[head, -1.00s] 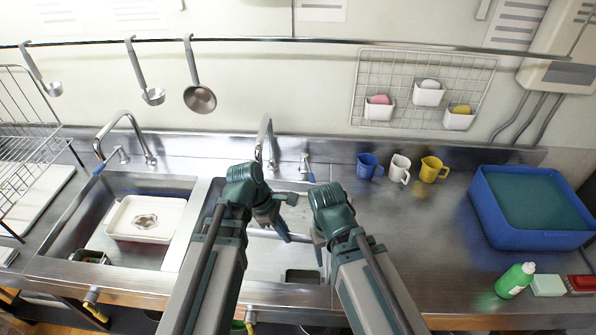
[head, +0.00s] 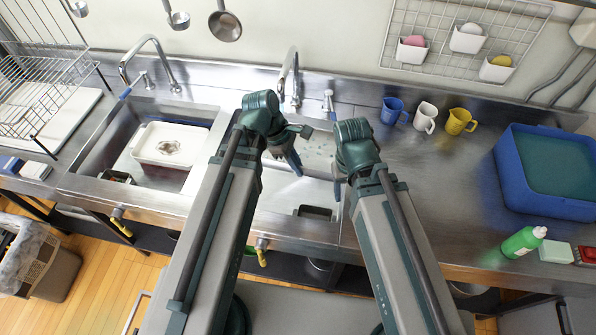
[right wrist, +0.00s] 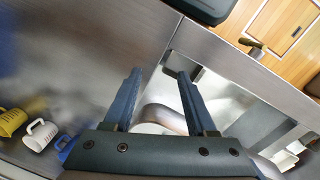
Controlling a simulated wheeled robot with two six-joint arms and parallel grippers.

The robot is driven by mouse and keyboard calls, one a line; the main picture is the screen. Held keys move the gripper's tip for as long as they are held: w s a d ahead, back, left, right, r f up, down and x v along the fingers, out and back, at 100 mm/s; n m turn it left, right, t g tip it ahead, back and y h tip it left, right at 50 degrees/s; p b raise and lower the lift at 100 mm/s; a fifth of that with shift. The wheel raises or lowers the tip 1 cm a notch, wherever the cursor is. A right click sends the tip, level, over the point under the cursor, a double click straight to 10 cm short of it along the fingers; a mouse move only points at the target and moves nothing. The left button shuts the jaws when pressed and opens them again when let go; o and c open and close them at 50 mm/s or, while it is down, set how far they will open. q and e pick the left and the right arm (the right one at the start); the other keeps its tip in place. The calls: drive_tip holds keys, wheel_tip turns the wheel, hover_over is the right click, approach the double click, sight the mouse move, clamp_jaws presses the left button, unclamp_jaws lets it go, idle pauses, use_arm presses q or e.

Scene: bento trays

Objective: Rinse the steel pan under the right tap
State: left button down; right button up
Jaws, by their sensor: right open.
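The right tap (head: 292,72) arches up behind the right sink (head: 270,203), with a blue-tipped lever (head: 329,103) to its right. My left gripper (head: 294,160) points down over the right sink. Its fingers are partly hidden, and I cannot tell whether it holds anything. My right gripper (right wrist: 160,72) is open with nothing between its fingertips, over the right sink's right side. In the head view its wrist mostly hides it. I cannot clearly make out the steel pan; my arms cover part of the sink. A curved grey-brown surface (right wrist: 165,117) shows beyond my right fingers, unidentified.
The left sink (head: 108,157) holds a white tub (head: 150,154). Blue (head: 390,111), white (head: 425,117) and yellow mugs (head: 460,121) stand right of the right sink. A blue bin (head: 515,185) and green bottle (head: 522,242) are further right. The counter between is clear.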

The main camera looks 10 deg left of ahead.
sight(300, 147)
use_arm(q)
drive_tip(key=shift+w+a+f+b, duration=0.3)
drive_tip(key=shift+w+f+b, duration=0.05)
drive_tip(key=shift+w, duration=1.4)
drive_tip(key=shift+w+a+f+b, duration=0.3)
drive_tip(key=shift+w+a+f, duration=0.1)
drive_tip(key=shift+w, duration=1.4)
drive_tip(key=shift+w+a+f+b, duration=0.25)
drive_tip(key=shift+w+f+b, duration=0.1)
drive_tip(key=shift+w, duration=1.4)
drive_tip(key=shift+s+d, duration=0.25)
drive_tip(key=shift+s, duration=1.1)
drive_tip(key=shift+s+d, duration=0.2)
drive_tip(key=shift+s, duration=1.1)
drive_tip(key=shift+s+d, duration=0.25)
drive_tip(key=shift+s, duration=1.1)
drive_tip(key=s+r+p, duration=0.4)
drive_tip(key=shift+s+d, duration=0.4)
drive_tip(key=shift+d, duration=0.05)
